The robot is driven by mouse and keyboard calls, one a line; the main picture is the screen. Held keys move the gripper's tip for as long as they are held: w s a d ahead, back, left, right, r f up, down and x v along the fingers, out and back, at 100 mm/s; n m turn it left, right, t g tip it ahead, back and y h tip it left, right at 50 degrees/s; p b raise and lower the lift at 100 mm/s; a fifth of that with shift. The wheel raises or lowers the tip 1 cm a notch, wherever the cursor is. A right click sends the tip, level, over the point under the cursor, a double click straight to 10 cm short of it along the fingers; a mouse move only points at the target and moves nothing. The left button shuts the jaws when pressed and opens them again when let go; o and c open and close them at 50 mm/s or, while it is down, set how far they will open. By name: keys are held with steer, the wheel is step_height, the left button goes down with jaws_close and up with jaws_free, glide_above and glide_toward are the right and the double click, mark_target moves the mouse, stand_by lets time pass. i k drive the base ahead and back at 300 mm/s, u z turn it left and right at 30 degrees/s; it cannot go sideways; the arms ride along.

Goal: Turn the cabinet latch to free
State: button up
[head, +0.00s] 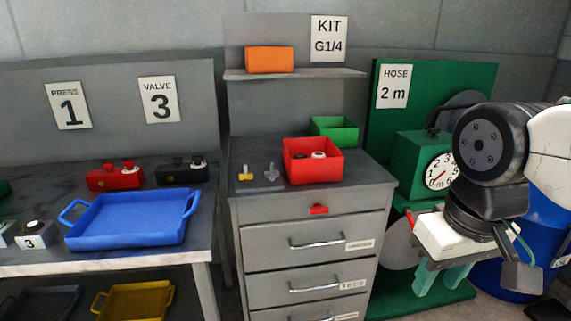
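The grey drawer cabinet (258,210) stands in the middle of the head view. Its small red latch (319,209) sits on the front strip just under the top, above the upper drawer. The latch looks roughly horizontal, but it is too small to tell its setting. My gripper (440,283) is on the right, pointing down, in front of the green hose stand. Its two teal fingers are apart with nothing seen between them. It is to the right of the cabinet and lower than the latch, clear of it.
A red bin (314,171), a green bin (336,132) and small yellow and grey fittings sit on the cabinet top. A bench with a blue tray (130,222) stands left. A dial gauge (441,171) and a blue drum (547,238) are near my arm. The space before the drawers looks free.

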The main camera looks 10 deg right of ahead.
mark_target(316, 209)
steer(key=z, duration=2.35)
steer(key=k, duration=1.05)
steer(key=u, duration=1.85)
steer(key=i, duration=0.5)
